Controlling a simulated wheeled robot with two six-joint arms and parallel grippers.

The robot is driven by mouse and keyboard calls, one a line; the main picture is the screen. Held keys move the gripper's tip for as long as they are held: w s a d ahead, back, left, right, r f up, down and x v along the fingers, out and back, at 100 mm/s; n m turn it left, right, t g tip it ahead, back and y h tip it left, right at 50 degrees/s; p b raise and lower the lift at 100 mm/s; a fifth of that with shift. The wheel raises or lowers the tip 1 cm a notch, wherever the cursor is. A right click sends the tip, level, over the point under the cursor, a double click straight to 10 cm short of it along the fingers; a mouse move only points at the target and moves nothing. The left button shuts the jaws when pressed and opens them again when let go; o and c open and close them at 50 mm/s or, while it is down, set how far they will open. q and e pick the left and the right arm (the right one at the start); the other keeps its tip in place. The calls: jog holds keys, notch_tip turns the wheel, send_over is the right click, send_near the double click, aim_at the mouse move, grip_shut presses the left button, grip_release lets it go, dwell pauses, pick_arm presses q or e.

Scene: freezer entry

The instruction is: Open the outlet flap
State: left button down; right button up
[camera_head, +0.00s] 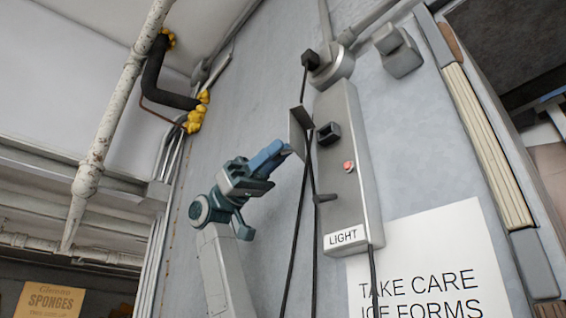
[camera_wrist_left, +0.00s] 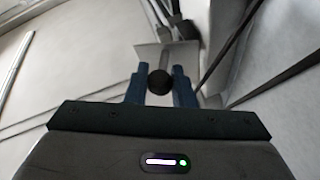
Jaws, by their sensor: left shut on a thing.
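The grey control box (camera_head: 345,195) on the wall carries a dark outlet socket (camera_head: 328,133), a red button and a LIGHT label. A thin grey flap (camera_head: 299,127) stands out from the box's left side, beside the socket, which is uncovered. My left gripper (camera_head: 286,150) is at the flap's lower left. In the left wrist view its blue fingers (camera_wrist_left: 160,85) are shut around a dark round knob (camera_wrist_left: 160,81) in front of the pale flap plate (camera_wrist_left: 150,57). My right gripper is in neither view.
Black cables (camera_head: 299,215) hang down past the box's left side, close to the flap. A white TAKE CARE sign (camera_head: 425,260) is at the lower right. Pipes (camera_head: 110,130) run at left.

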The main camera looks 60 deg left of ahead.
pick_arm(q)
jog(key=g, duration=0.1)
jog(key=m+g, duration=0.1)
jog(key=g, duration=0.1)
jog(key=shift+w+a+m, duration=0.3)
jog(key=shift+w+a, duration=0.05)
jog(key=shift+a, duration=0.05)
jog(key=shift+w+a+m+g+h+p, duration=0.15)
jog(key=shift+m+g+h+p, duration=0.2)
jog(key=shift+g, duration=0.25)
jog(key=g, duration=0.1)
jog(key=m+g, duration=0.1)
jog(key=g, duration=0.1)
jog(key=shift+w+a+m, duration=0.3)
jog(key=shift+a+m, duration=0.05)
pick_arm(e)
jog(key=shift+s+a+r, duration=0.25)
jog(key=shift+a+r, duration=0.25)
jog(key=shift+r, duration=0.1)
pick_arm(q)
jog(key=shift+f+g, duration=0.1)
jog(key=shift+g, duration=0.2)
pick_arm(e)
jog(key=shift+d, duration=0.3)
pick_arm(q)
jog(key=c, duration=1.3)
grip_release()
jog(key=shift+d, duration=0.15)
jog(key=shift+r, duration=0.2)
